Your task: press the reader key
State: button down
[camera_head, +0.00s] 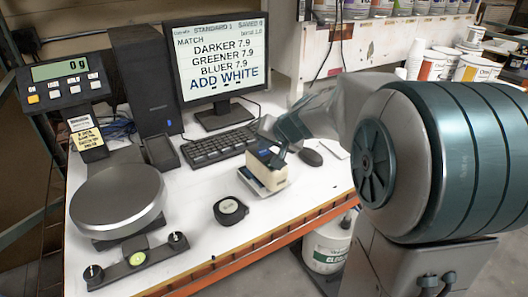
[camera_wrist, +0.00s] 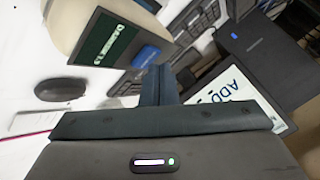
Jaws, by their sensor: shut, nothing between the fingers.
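The reader is a small cream device (camera_head: 264,175) standing in a low white holder on the table, in front of the keyboard. Its dark screen with pale text (camera_wrist: 108,42) and its blue key (camera_wrist: 146,56) show in the wrist view. My gripper (camera_head: 277,162) is shut and empty, reaching down over the reader's top from the right. In the wrist view, my closed fingertips (camera_wrist: 157,68) are right beside the blue key. I cannot tell whether they touch it. In the head view the fingers partly hide the reader's top.
The keyboard (camera_head: 218,146) lies behind the reader, and the monitor (camera_head: 217,60) behind that reads "ADD WHITE". A dark mouse (camera_head: 310,157) is close on the right. A scale (camera_head: 117,198) stands left.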

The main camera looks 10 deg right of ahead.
aim_at(265, 153)
jog(key=shift+f+b, duration=0.35)
jog(key=shift+b, duration=0.15)
dwell(0.4)
jog(key=shift+r, duration=0.15)
jog(key=shift+r+p, duration=0.45)
jog(key=shift+r, duration=0.2)
jog(key=shift+r+p, duration=1.75)
jog(key=shift+r, duration=0.8)
jog(key=shift+f, duration=0.1)
